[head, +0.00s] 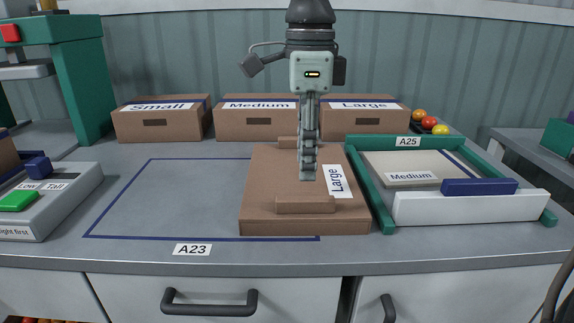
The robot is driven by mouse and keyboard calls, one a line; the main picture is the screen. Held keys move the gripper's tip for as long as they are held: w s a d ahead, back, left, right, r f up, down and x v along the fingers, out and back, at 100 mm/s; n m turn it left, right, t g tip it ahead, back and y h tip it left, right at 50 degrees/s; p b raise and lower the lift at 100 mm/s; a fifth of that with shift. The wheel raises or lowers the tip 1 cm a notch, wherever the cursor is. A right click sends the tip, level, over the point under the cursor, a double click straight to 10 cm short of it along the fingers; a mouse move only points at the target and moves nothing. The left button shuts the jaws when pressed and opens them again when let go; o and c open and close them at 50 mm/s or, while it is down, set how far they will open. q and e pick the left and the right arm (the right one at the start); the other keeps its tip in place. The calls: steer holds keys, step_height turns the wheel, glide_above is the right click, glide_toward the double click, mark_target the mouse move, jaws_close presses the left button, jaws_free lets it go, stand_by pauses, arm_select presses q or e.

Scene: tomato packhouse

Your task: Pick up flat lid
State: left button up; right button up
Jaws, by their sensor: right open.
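A flat brown cardboard lid (262,190) marked "Large" lies on the bench, over the right part of a blue-outlined area by the A23 label. It has a raised tab at its near edge and another at its far edge. My right gripper (307,177) points straight down in front of the lid's middle. I see its fingers edge-on, one behind the other, and they are open. I cannot tell whether the fingertips touch the lid. My left gripper is not in view.
Brown boxes marked Small (162,122), Medium (257,121) and Large (362,121) stand along the back. A green frame (374,200) at right holds a flat piece marked Medium (408,165). A grey button box (75,190) is at left. The outlined area's left part is clear.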

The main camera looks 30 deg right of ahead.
mark_target(305, 198)
step_height(305, 198, down, 8)
steer(key=shift+d+r+p, duration=0.1)
steer(key=shift+r+p, duration=0.15)
steer(key=shift+p, duration=0.1)
steer(key=shift+c, duration=0.2)
jaws_close()
